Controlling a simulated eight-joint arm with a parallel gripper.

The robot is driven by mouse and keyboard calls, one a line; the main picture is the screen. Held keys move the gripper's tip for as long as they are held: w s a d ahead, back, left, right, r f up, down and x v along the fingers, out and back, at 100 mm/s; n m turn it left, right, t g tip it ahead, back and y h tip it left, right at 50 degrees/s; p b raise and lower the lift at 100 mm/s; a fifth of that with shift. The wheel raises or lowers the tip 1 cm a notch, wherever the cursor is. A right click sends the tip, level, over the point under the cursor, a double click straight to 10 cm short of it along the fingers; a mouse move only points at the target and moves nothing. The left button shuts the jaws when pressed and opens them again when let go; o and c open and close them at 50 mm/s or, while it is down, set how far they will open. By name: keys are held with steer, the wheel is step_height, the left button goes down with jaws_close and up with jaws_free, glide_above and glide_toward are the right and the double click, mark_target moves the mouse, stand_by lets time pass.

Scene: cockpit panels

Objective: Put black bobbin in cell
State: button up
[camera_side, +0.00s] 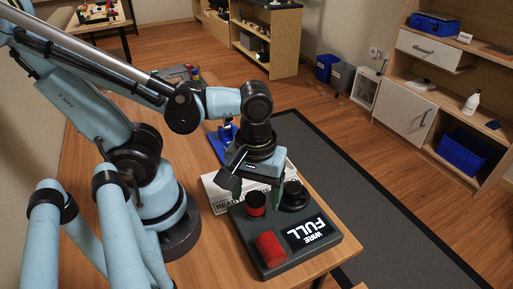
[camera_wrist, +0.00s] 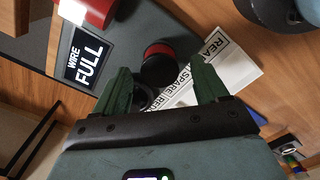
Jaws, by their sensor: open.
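A black bobbin (camera_side: 256,199) with a red band stands on the grey panel (camera_side: 243,236) in the side view. It also shows between my fingers in the wrist view (camera_wrist: 158,69). A low black round part (camera_side: 293,196) sits beside it on the panel; in the wrist view a dark ring (camera_wrist: 142,97) is partly hidden by a finger. I cannot tell which part is the cell. My gripper (camera_side: 256,201) points down over the panel, its green fingers apart on either side of the bobbin. It is open in the wrist view (camera_wrist: 163,70); contact is not clear.
A red cylinder (camera_side: 270,249) is at the panel's front, beside a black "WIRE FULL" label (camera_side: 309,232). A white lettered box (camera_side: 215,193) is behind the panel, with a blue object (camera_side: 217,147) farther back. The wooden table's right edge is close to the panel.

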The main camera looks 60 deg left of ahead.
steer(key=shift+f, duration=0.8)
steer(key=shift+c, duration=0.5)
steer(key=c, duration=1.1)
steer(key=shift+c, duration=0.2)
steer(key=shift+r, duration=0.1)
